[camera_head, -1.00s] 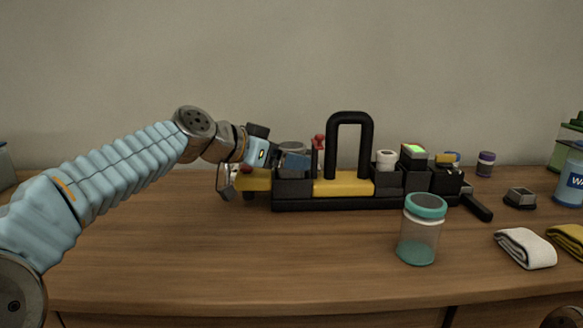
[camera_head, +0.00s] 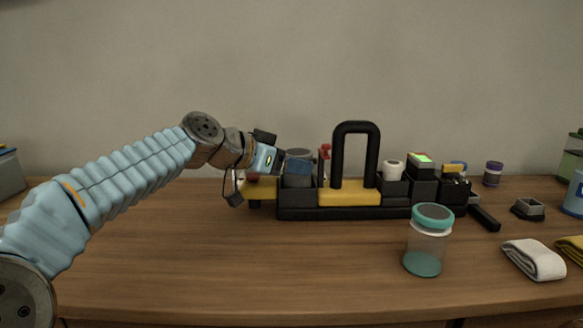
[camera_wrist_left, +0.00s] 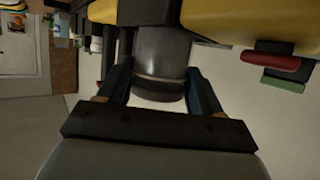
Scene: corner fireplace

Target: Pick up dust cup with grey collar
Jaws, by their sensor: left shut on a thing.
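The dust cup with the grey collar (camera_head: 299,157) sits at the left end of the black and yellow caddy (camera_head: 350,197). In the head view it is mostly behind my left gripper (camera_head: 294,168). In the left wrist view a grey cylinder with a dark band, the dust cup (camera_wrist_left: 162,58), lies between the two fingers of the left gripper (camera_wrist_left: 160,85). The left gripper is shut on it. Its lower part is hidden in the caddy in the head view. My right gripper does not show.
A clear jar with a teal lid (camera_head: 428,240) stands in front of the caddy. A white cloth (camera_head: 533,259) and a small dark tray (camera_head: 528,208) lie to the right. A purple-lidded jar (camera_head: 493,173) stands behind. The front left of the table is bare.

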